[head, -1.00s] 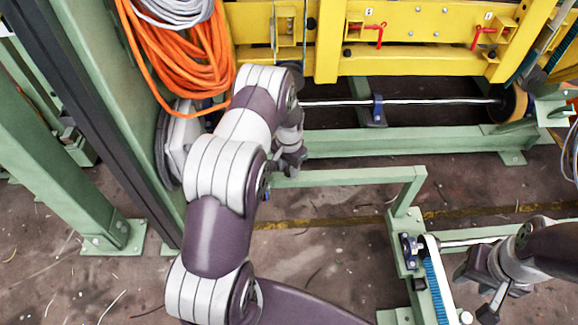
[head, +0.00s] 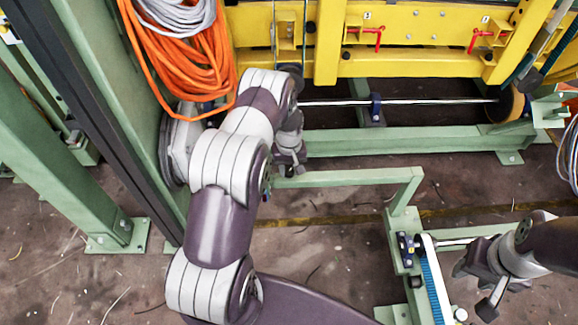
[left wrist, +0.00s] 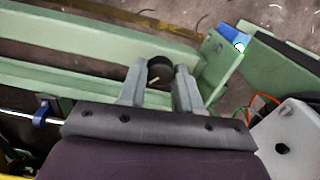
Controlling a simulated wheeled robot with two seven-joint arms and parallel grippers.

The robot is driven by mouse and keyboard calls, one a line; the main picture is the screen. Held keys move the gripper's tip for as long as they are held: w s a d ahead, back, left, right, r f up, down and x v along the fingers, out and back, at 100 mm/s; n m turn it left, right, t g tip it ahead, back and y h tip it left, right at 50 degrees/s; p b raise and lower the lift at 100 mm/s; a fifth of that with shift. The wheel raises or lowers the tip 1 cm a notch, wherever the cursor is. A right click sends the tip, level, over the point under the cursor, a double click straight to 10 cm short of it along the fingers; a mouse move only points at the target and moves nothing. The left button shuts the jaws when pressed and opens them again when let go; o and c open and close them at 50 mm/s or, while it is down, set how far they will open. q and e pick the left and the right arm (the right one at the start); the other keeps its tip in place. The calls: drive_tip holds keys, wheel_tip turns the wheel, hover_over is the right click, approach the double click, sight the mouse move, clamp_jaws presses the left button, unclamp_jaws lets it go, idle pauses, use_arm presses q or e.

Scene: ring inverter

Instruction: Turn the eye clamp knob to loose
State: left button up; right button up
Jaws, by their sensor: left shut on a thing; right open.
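A round black knob (left wrist: 159,70) with a small pale mark shows in the left wrist view, between the two grey fingers of my left gripper (left wrist: 161,78). The fingers are shut on its sides. In the head view my left gripper (head: 290,161) is by the left end of a green frame rail, and the knob is not clearly visible there. The knob's setting cannot be read. My right gripper (head: 474,287) is open and empty at the lower right, well apart from the knob.
The green rail (head: 345,179) runs right from my left gripper. A yellow beam (head: 425,55) with red handles (head: 370,35) spans the back. Orange cable (head: 180,60) hangs on a green post at left. A blue belt (head: 433,285) stands near my right gripper.

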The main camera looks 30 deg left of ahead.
sight(289, 171)
use_arm(q)
drive_tip(key=n, duration=0.3)
drive_tip(key=shift+n+p, duration=0.3)
drive_tip(key=n, duration=0.3)
drive_tip(key=shift+n, duration=0.3)
drive_tip(key=n+p, duration=0.1)
drive_tip(key=n, duration=0.5)
drive_tip(key=shift+n, duration=0.3)
drive_tip(key=o, duration=1)
drive_tip(key=shift+o, duration=0.2)
wheel_tip(289, 171, up, 13)
drive_tip(key=p, duration=0.2)
drive_tip(key=shift+f+p, duration=0.15)
drive_tip(key=shift+p, duration=0.25)
